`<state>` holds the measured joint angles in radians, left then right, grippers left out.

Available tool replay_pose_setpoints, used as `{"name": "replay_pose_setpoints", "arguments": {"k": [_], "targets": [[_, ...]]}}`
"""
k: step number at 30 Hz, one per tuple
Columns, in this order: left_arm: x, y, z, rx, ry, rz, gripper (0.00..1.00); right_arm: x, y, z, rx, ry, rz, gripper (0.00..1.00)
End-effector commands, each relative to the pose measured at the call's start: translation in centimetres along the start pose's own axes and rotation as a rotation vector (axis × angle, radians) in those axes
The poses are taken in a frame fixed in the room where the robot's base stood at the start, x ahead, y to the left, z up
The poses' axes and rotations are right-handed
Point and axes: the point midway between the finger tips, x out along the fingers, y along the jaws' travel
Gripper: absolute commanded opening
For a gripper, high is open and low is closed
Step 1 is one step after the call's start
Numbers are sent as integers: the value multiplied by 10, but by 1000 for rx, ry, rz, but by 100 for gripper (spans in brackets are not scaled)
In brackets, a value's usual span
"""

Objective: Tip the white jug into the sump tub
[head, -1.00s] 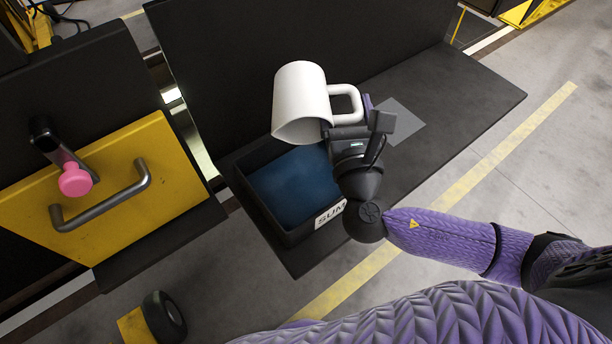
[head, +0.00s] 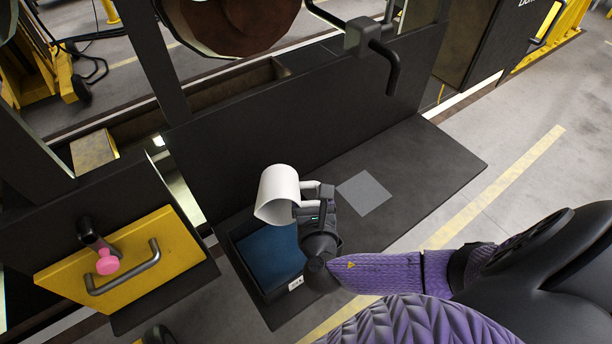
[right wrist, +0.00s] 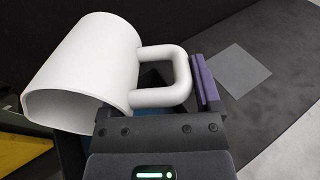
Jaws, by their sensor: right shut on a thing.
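The white jug (head: 277,193) is held in the air by its handle, tilted with its mouth facing down and to the left. It also shows large in the right wrist view (right wrist: 84,72). My right gripper (head: 312,196) is shut on the jug's handle (right wrist: 178,77). The sump tub (head: 268,262) is a black tub with a blue inside and a white label, on the dark bench below the jug. The jug and gripper hide part of the tub. I see nothing coming out of the jug. My left gripper is not in view.
A flat grey square (head: 364,193) lies on the dark bench (head: 430,165) right of the tub; the bench is otherwise clear there. A yellow panel (head: 180,243) with a metal handle and a pink knob (head: 107,262) stands left. A dark upright wall (head: 300,120) runs behind.

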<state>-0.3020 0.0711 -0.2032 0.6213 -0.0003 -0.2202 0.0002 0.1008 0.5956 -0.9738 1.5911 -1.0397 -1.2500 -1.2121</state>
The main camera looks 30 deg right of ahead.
Motion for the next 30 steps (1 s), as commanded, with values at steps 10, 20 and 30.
{"name": "replay_pose_setpoints", "arguments": {"k": [10,20,30], "targets": [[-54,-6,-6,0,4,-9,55,12,0,4,0,434,2,0],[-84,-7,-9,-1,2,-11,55,13,0,10,0,946,1,0],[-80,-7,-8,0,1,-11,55,3,1,11,0,1341,0,0]]}}
